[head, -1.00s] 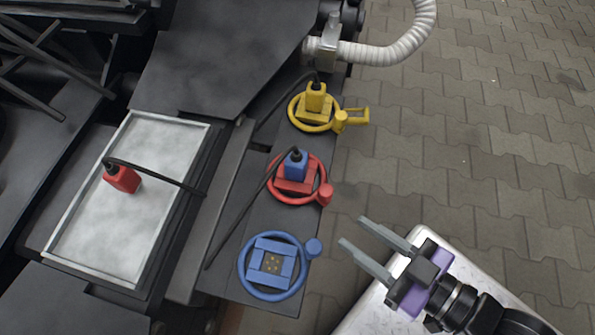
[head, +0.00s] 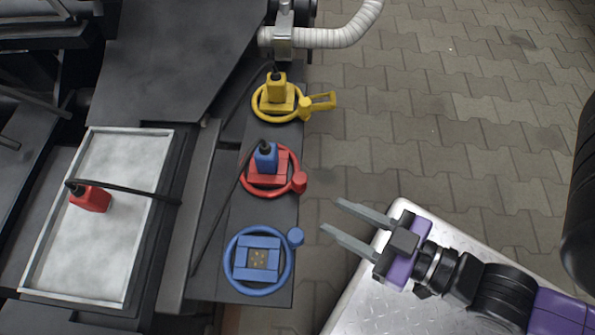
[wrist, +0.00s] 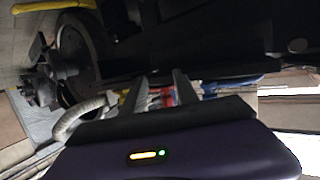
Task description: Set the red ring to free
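The red ring (head: 245,181) lies around a red socket block (head: 284,163) on the dark shelf, between the yellow and blue rings. A round red knob (head: 299,182) sits at its right side. A blue plug (head: 265,156) with a black cable stands in the red block. My gripper (head: 331,215) is open and empty, to the right of and below the red ring, its fingers pointing left towards the shelf. In the wrist view a small red patch shows between the fingers (wrist: 161,84); detail there is too small to tell.
The yellow ring (head: 257,110) has a yellow plug and a yellow handle sticking out right. The blue ring (head: 231,272) surrounds an empty blue socket. A red plug (head: 90,197) lies in the metal tray (head: 97,301). A pale hose (head: 335,38) is at the top.

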